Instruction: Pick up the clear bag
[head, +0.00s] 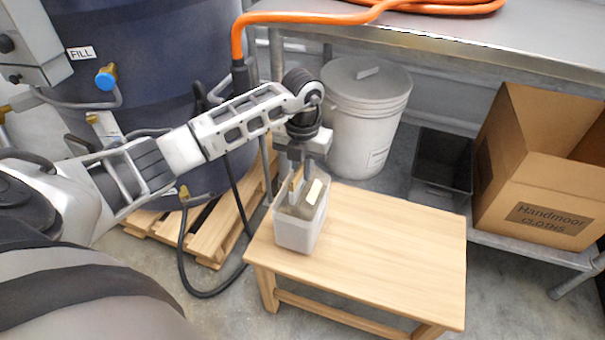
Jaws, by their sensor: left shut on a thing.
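My left gripper (295,188) reaches down from above into a pale translucent tub (291,239) on the left part of a small wooden table. Its jaws are shut on what looks like the clear bag (296,209), a see-through greyish-brown thing low between the tub's walls. A cream patch (314,191), perhaps a label, shows beside the fingers. The fingers and the tub's front wall hide much of the bag. I cannot tell whether the bag is clear of the tub's floor. My right gripper is not in view.
The wooden table (390,235) is bare right of the tub. Behind stand a lidded white bucket (362,125), a black bin (440,165) and an open cardboard box (540,190). A dark blue drum (150,70) stands on a pallet (205,225) at left.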

